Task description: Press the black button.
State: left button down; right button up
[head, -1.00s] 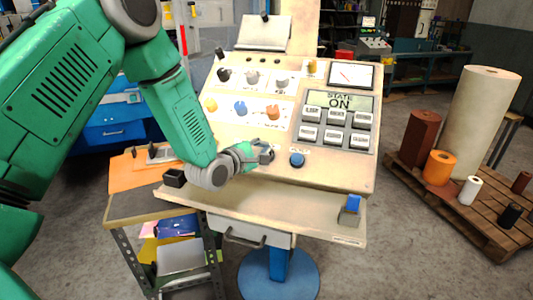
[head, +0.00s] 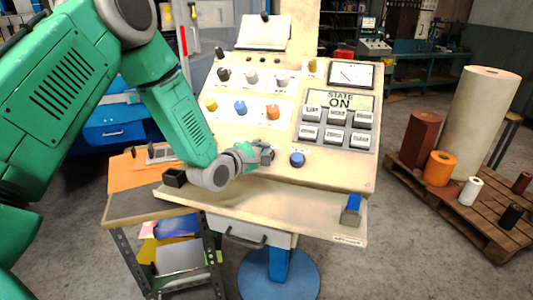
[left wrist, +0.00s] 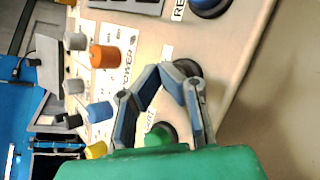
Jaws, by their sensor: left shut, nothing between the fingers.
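My left gripper (head: 267,154) is at the lower front of the sloped control panel (head: 340,171). Its fingers are shut and empty. In the left wrist view the fingertips (left wrist: 168,75) meet beside a round black button (left wrist: 188,68), partly hidden behind a finger. I cannot tell whether they touch it. In the head view the gripper covers that spot. A green button (left wrist: 160,133) sits behind the fingers, partly hidden. A blue button (head: 297,159) is just right of the gripper in the head view. My right gripper is not in view.
Above the gripper are several coloured knobs, including an orange one (head: 273,112). A keypad (head: 335,128) sits under a display (head: 340,101) reading "STATE ON". A ledge (head: 280,204) runs below the panel. A pallet (head: 450,205) with rolls stands to the right.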

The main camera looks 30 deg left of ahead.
pick_arm(q)
jog(key=shift+w+f, duration=0.15)
jog(key=shift+f, duration=0.1)
jog(key=shift+r, duration=0.2)
dwell(0.4)
jog(key=shift+s+r+p, duration=0.55)
jog(key=shift+r, duration=0.05)
jog(key=shift+d, duration=0.1)
jog(key=shift+s+r+p, duration=0.2)
jog(key=shift+r+p, duration=0.2)
jog(key=s+r+p, duration=0.2)
jog(key=r, duration=0.1)
jog(key=shift+s+d+r+p, duration=0.15)
jog(key=shift+s+d+p, duration=0.05)
jog(key=shift+d+p, duration=0.2)
dwell(0.3)
